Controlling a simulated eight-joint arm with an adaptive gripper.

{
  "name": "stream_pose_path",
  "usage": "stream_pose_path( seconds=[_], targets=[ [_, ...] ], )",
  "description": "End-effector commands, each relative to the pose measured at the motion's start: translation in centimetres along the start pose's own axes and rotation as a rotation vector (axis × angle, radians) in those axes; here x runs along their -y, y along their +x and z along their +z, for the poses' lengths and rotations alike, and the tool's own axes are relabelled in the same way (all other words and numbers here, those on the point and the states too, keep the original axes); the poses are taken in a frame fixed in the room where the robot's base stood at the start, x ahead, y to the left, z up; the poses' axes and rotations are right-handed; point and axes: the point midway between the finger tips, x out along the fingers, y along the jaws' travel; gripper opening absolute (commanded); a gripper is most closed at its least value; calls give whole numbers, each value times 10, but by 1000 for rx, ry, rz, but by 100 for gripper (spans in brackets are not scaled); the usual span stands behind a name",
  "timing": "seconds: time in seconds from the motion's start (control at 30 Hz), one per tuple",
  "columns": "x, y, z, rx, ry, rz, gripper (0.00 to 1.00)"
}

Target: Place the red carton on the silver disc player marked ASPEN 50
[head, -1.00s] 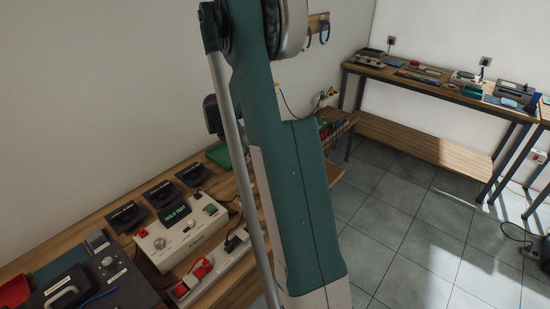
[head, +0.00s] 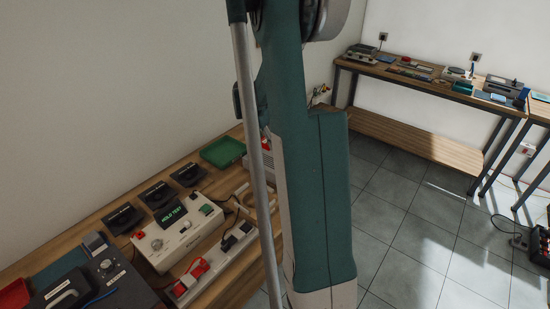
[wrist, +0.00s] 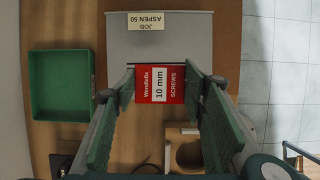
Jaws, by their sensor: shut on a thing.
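My gripper (wrist: 160,86) is shut on the red carton (wrist: 173,71), one green finger on each side. The carton has a white label reading 10 mm and SCREWS. In the wrist view the silver disc player (wrist: 200,45) lies beyond the carton, with a cream tag (wrist: 146,22) marked JOB ASPEN 50, upside down. The carton overlaps the player's near edge in that view; I cannot tell whether they touch. In the head view my arm hides the gripper and most of the player. A small red patch (head: 265,144) beside the arm may be the carton.
A green tray (wrist: 62,85) stands left of the player, also in the head view (head: 222,152). A wooden piece with a round opening (wrist: 187,150) lies nearer, below the carton. A white tester (head: 178,232) and a power strip (head: 212,262) stand farther along the bench.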

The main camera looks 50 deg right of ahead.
Motion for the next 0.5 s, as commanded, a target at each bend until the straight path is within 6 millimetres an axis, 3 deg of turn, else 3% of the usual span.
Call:
stream_pose_path(
  seconds=[0.27,0.5],
  targets=[
    [0,8,-4,0,0,0,28],
    [0,38,-16,0,0,0,28]
  ],
)
